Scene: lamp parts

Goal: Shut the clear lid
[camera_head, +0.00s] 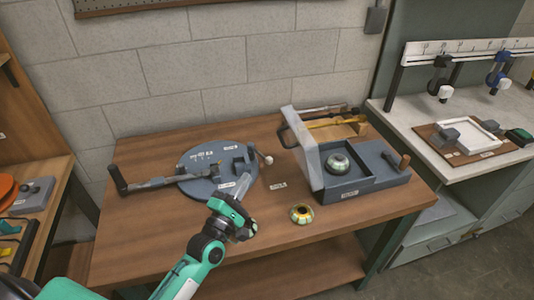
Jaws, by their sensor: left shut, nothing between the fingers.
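The clear lid (308,148) stands raised, nearly upright, along the left side of a dark grey box (345,193). A round pale green-and-grey part (338,164) sits inside the open box. My left gripper (243,188) is shut and empty. It is left of the box and apart from the lid, by the right edge of a round grey fixture. My right gripper is out of view.
The round grey fixture (205,165) with a long handle lies on the left of the wooden table (140,235). A small yellow-and-green round part (301,213) lies in front of the box. A wooden tray with tools (335,125) is behind it. A knobbed handle (402,163) stands at right.

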